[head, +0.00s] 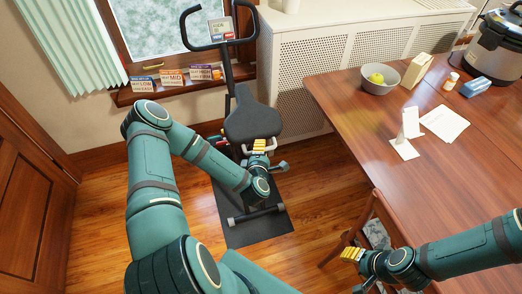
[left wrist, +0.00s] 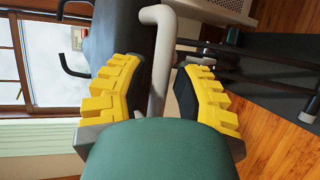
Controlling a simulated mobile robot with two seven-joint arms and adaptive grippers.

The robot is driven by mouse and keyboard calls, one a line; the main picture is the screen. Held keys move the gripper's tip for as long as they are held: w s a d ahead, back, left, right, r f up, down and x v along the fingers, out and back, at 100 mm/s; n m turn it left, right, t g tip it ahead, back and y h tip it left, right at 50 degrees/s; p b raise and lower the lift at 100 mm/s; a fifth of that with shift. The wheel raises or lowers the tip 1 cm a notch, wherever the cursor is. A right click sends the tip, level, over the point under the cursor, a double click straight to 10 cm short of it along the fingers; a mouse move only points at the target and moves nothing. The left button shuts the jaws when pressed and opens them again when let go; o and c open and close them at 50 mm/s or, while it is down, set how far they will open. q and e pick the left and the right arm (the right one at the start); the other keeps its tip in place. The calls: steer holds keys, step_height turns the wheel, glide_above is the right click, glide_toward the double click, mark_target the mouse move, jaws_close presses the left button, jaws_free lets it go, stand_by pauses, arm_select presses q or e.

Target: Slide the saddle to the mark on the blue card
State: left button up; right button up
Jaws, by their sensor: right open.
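The dark saddle (head: 252,122) sits on the exercise bike, with a pale loop handle at its rear. Both show in the left wrist view: the dark saddle (left wrist: 118,35) and the pale handle (left wrist: 160,65). My left gripper (head: 260,146) is at the saddle's rear. Its yellow fingers (left wrist: 158,95) are apart, with the handle between them and a gap visible on each side. Small printed cards stand on the windowsill: a left card (head: 142,84), a middle card reading MID (head: 172,78) and a bluish right card (head: 201,72). My right gripper (head: 352,255) is open and empty, beside the table.
The bike stands on a dark mat (head: 258,234) beside a perforated radiator cover (head: 300,80). A wooden table (head: 350,110) at right bears a bowl (head: 378,86), papers (head: 445,124) and a cooker (head: 497,48). A wooden chair (head: 375,210) stands near my right gripper. Floor left of the mat is clear.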

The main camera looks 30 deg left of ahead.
arm_select(q)
jaws_close()
steer(key=shift+f, duration=0.1)
steer(key=f+b, duration=0.1)
steer(key=w+a+f+b, duration=0.1)
steer(key=f, duration=0.1)
steer(key=a+f+b, duration=0.1)
steer(key=shift+w+f, duration=0.25)
steer(key=shift+w, duration=0.05)
steer(key=shift+c, duration=0.4)
jaws_free()
steer(key=shift+f, duration=0.1)
steer(key=shift+w, duration=0.1)
